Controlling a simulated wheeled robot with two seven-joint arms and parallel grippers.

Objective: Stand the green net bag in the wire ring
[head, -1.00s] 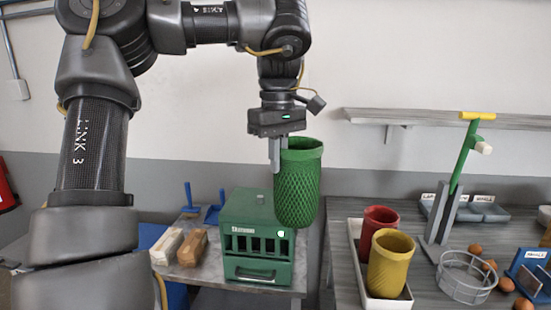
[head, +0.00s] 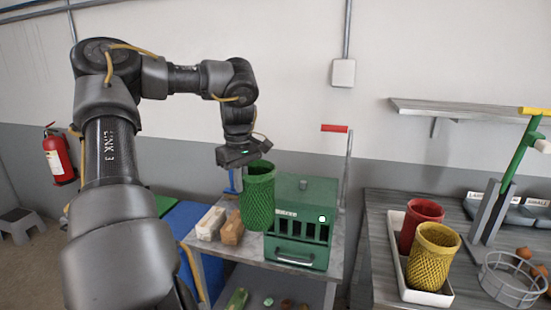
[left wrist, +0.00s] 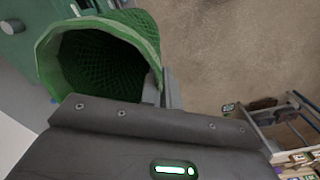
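The green net bag (head: 257,198) hangs upright from my left gripper (head: 243,176), in front of the left side of the green box. The gripper is shut on the bag's rim. In the left wrist view the bag's open mouth (left wrist: 100,55) faces the camera, with the gripper's fingers (left wrist: 162,90) at its right edge. The wire ring (head: 512,280) stands on the right-hand table, at the lower right of the head view, well apart from the bag. My right gripper is not in view.
A white tray (head: 398,262) holds a red net bag (head: 421,222) and a yellow net bag (head: 434,258) left of the ring. A green post (head: 520,150) rises behind the ring. The green box (head: 303,205) stands on the left table, and a gap separates the tables.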

